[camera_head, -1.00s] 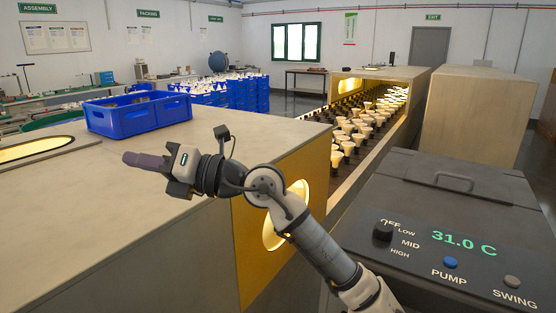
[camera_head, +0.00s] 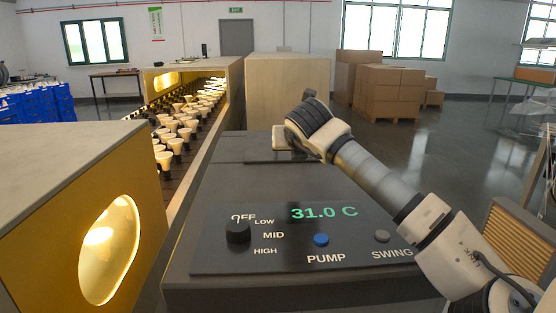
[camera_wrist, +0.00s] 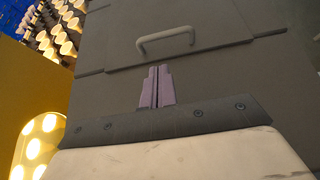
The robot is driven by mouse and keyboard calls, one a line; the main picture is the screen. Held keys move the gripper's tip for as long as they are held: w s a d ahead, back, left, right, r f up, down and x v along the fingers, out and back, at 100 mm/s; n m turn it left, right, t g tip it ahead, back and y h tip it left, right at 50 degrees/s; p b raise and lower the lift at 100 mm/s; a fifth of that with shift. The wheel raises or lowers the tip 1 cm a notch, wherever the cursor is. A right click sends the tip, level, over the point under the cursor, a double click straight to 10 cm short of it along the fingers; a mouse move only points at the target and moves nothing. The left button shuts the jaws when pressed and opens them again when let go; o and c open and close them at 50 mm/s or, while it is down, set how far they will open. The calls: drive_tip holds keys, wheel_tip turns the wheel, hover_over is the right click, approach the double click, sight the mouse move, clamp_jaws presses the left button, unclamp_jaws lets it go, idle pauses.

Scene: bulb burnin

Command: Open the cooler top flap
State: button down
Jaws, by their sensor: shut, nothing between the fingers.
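The cooler (camera_head: 225,185) is a dark grey box with a control panel reading 31.0 C on its front part. Its top flap (camera_wrist: 120,50) carries a grey bar handle (camera_wrist: 166,40), seen in the wrist view, and looks flat and closed. My gripper (camera_wrist: 156,72) shows there with its two purple fingers shut together and empty, a little short of the handle and apart from it in the picture. In the head view my arm and wrist hang over the flap and hide the handle and my fingertips.
The panel has a black knob (camera_head: 238,232), a blue pump button (camera_head: 321,239) and a grey swing button (camera_head: 382,236). A conveyor with several bulbs (camera_head: 178,125) runs on the left beside a yellow-fronted bench (camera_head: 150,215). Cardboard boxes (camera_head: 388,92) stand at the back right, with open floor around.

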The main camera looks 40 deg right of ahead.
drive_tip(key=shift+w+d+f+p, duration=0.3)
drive_tip(key=shift+w+d+p, duration=0.1)
drive_tip(key=shift+w, duration=0.05)
drive_tip(key=p, duration=0.3)
approach(289, 155)
drive_tip(key=x, duration=0.4)
drive_tip(key=shift+w+d+r, duration=0.1)
drive_tip(key=shift+w+d+f, duration=0.2)
drive_tip(key=shift+w+f, duration=0.15)
drive_tip(key=shift+r, duration=0.1)
